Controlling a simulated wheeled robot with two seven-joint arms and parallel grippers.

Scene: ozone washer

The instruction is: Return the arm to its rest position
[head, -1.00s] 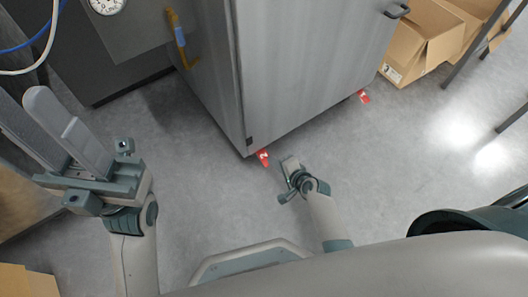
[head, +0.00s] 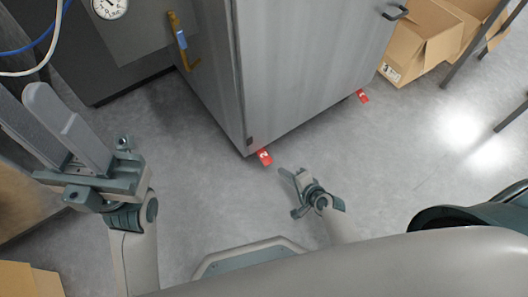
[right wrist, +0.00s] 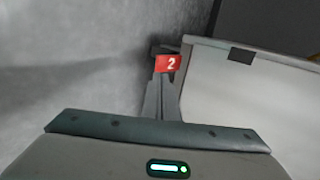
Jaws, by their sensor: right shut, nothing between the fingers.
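My right gripper (head: 284,173) is low over the floor, in front of the grey cabinet's near bottom corner. Its fingers are shut and empty. In the right wrist view the shut fingers (right wrist: 163,52) point toward the cabinet's corner, and a red tag marked 2 (right wrist: 168,63) shows at their tips. My left gripper (head: 22,92) is raised at the left edge, fingers apart and empty; one fingertip is cut off by the frame.
The grey cabinet (head: 300,70) with a brass-coloured handle (head: 181,42) stands ahead. A second red tag (head: 362,96) is at its right foot. Cardboard boxes (head: 418,45) stand at the back right, another (head: 28,280) at the lower left.

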